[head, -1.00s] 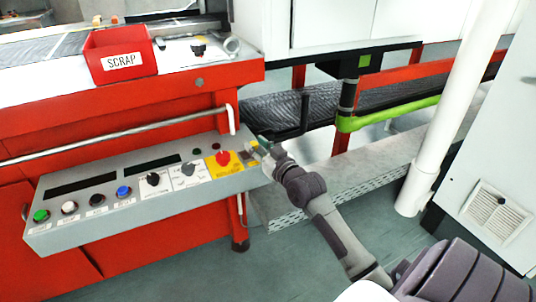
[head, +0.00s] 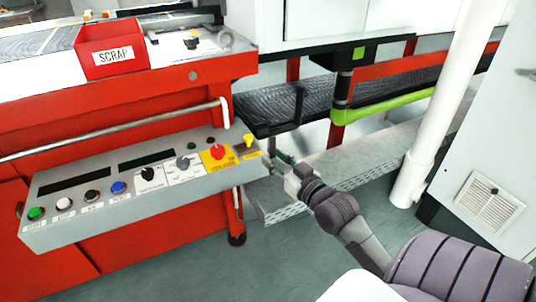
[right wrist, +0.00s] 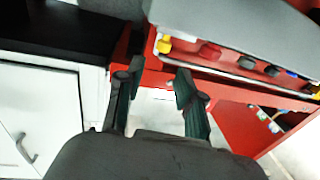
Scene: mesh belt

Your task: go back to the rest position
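My right gripper (head: 280,160) is just off the right end of the grey control panel (head: 95,212), apart from it. In the right wrist view the two dark fingers of my right gripper (right wrist: 153,88) stand apart with nothing between them. The panel's yellow switch (head: 249,140) and red emergency button (head: 218,152) are uncovered; the yellow switch also shows in the right wrist view (right wrist: 164,44). My left gripper is in neither view.
A red scrap bin (head: 112,47) sits on the red machine (head: 150,105). A mesh belt (head: 270,110) runs behind my right arm. A white post (head: 430,130) and a white cabinet (head: 500,170) stand at the right. Grey floor (head: 280,255) lies below the panel.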

